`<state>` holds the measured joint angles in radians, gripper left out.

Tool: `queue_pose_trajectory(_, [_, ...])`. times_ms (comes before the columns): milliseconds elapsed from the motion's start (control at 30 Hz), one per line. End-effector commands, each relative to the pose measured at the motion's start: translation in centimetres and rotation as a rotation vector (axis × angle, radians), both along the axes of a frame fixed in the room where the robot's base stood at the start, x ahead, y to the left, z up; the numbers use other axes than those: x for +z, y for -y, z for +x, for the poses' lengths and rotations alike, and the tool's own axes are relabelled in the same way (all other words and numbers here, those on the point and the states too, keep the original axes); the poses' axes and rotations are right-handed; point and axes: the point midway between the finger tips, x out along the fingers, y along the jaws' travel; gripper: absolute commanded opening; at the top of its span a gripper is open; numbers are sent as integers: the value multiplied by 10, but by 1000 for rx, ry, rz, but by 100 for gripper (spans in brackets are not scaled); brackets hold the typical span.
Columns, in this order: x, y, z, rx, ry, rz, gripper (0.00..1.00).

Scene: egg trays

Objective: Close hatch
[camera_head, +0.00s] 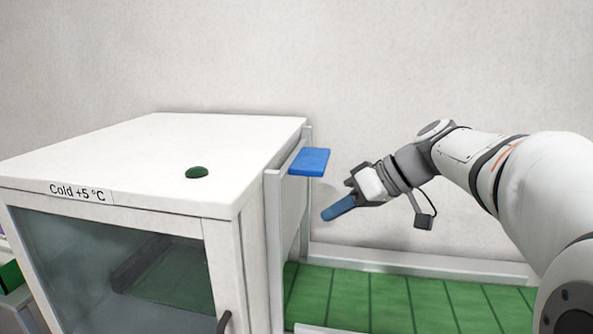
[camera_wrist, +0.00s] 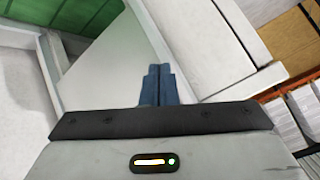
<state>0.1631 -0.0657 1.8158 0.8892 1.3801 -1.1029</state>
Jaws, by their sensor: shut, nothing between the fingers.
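The white cold cabinet (camera_head: 165,150), labelled "Cold +5 °C", stands at the left in the head view. On its right side is an upright frame (camera_head: 273,230) that seems to hold the hatch, with a flat blue tab (camera_head: 310,161) sticking out near the top. How far the hatch is open cannot be told. My gripper (camera_head: 328,214) has blue fingers, which are shut and empty. It is to the right of the frame, below and right of the blue tab, pointing down-left.
A green tiled surface (camera_head: 400,300) lies below my arm at the right. A pale wall (camera_head: 400,70) stands behind. A dark green round piece (camera_head: 197,172) sits on the cabinet top. The cabinet's front glass door (camera_head: 120,260) has a dark handle (camera_head: 224,322).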

Motion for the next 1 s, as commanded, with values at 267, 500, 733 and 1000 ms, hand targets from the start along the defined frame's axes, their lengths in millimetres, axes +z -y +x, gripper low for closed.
queue_pose_trajectory(267, [94,5,66,278,477,282,0])
queue_pose_trajectory(500, [109,-3,75,324,578,326,0])
queue_pose_trajectory(733, [99,-47,82,325,574,326,0])
queue_pose_trajectory(1000, [78,-88,92,317,572,322,0])
